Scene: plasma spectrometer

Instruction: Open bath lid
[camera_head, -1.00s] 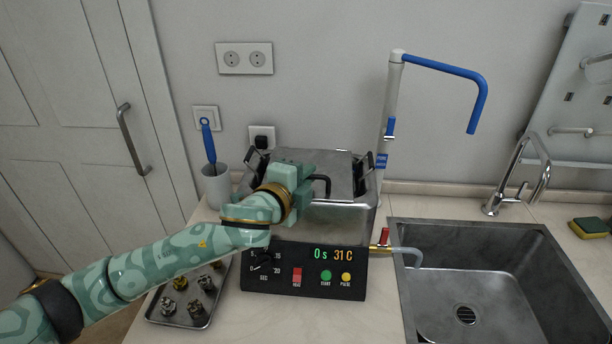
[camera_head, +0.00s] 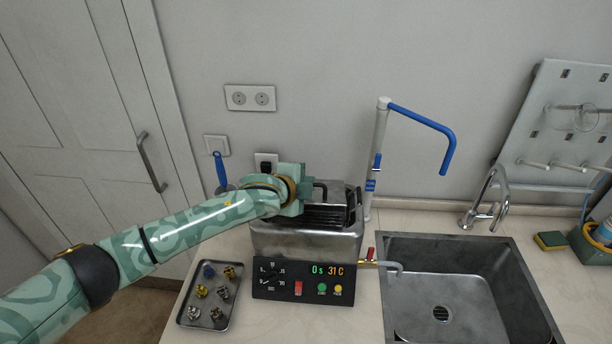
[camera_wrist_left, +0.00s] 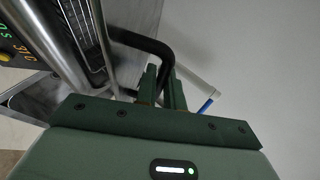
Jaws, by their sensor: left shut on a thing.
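The bath is a steel box (camera_head: 290,243) with a black control panel (camera_head: 302,284) reading 0 s and 31 C. Its metal lid (camera_head: 336,190) is raised at the back, and dark slots (camera_head: 325,216) of the bath's inside show in front of it. My left gripper (camera_head: 311,190) is shut on the lid's black handle (camera_head: 321,188), above the bath. In the left wrist view the fingers (camera_wrist_left: 164,88) close around the end of the dark handle bar (camera_wrist_left: 150,44). My wrist hides part of the lid. My right gripper is out of view.
A tray (camera_head: 182,318) of several small metal parts lies left of the panel. A white post with a blue arm (camera_head: 420,122) stands behind the bath's right side. A small red-handled tap (camera_head: 371,255) and a sink (camera_head: 400,300) are on the right.

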